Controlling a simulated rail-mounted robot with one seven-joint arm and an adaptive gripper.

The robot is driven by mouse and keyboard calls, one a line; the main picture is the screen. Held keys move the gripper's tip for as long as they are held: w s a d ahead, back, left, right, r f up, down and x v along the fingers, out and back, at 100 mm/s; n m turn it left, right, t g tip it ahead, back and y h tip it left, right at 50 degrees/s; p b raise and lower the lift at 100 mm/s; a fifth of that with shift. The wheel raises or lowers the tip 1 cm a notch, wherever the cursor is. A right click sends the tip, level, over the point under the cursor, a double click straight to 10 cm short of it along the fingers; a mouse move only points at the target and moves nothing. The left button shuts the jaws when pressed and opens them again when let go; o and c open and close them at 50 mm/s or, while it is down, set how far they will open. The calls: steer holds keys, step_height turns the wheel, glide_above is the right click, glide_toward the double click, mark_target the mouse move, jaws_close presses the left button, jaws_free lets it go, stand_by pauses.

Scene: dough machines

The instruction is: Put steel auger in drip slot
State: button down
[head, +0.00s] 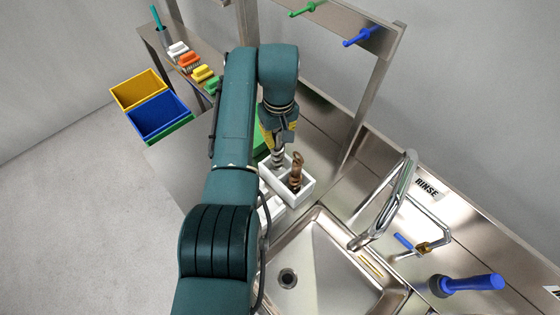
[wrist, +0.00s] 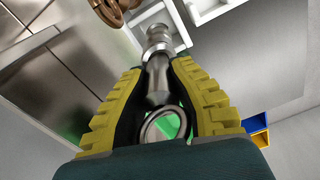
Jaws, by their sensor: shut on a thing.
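The steel auger (head: 279,160) is a grey metal screw held between the yellow fingers of my gripper (head: 269,137). In the wrist view the steel auger (wrist: 158,82) runs between the fingers, with its ring end near the palm and its far end at the white drip rack (wrist: 172,18). In the head view it hangs over the back left part of the white drip rack (head: 297,197). I cannot tell how far its lower end is inside a slot. A brown auger (head: 296,172) stands in the rack to its right, and it also shows in the wrist view (wrist: 108,10).
The steel sink (head: 320,270) and its curved faucet (head: 388,200) are to the right and front of the rack. Yellow and blue bins (head: 158,117) stand at the left. Coloured brushes (head: 190,62) line the back shelf. A blue-handled tool (head: 465,284) is at the right.

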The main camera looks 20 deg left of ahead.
mark_target(278, 150)
steer(key=shift+f+b, duration=0.4)
steer(key=shift+f, duration=2.45)
steer(key=c, duration=1.1)
jaws_free()
steer(key=shift+f, duration=0.1)
